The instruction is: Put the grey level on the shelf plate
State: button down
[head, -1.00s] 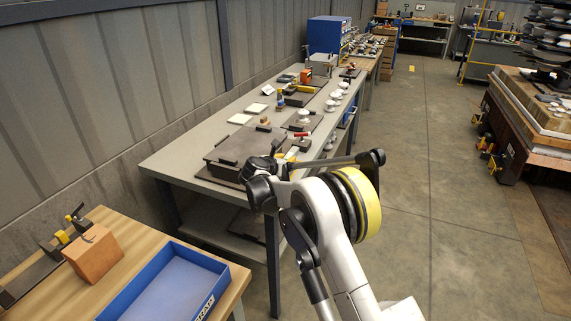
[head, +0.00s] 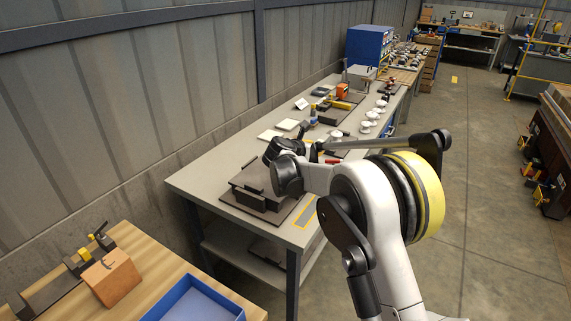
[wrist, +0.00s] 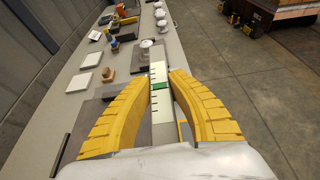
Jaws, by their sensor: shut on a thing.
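My gripper (wrist: 160,78) shows in the wrist view with two yellow ribbed fingers, one on each side of the grey level (wrist: 161,106). The level is a pale straight bar with a green part at its middle, and the fingers are shut on it. It points away along the bench. In the head view my arm's dark end joints hide the fingers and the level. A dark flat plate (head: 268,259) lies on the lower shelf (head: 228,244) under the grey bench; I cannot tell for certain that it is the shelf plate.
The grey bench (head: 200,183) carries a dark box-like block (head: 256,190), pale tiles (head: 270,135) and white insulators (head: 370,116). A yellow-outlined rectangle (head: 305,212) marks its near right corner. A wooden table with a blue tray (head: 195,303) is at near left.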

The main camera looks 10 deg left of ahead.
jog(key=a+f+b, duration=0.1)
jog(key=a+f, duration=0.1)
jog(key=a, duration=0.2)
jog(key=w+a+f+b, duration=0.1)
jog(key=a+f, duration=0.1)
jog(key=a, duration=0.1)
jog(key=a+f+b, duration=0.2)
jog(key=a, duration=0.2)
jog(key=shift+w+a+f, duration=0.2)
jog(key=shift+a+f, duration=0.1)
jog(key=shift+a, duration=0.05)
jog(key=shift+f+b, duration=1)
jog(key=shift+f, duration=0.9)
jog(key=shift+f, duration=0.2)
jog(key=c, duration=1.3)
grip_release()
jog(key=shift+c, duration=0.2)
jog(key=shift+r, duration=0.1)
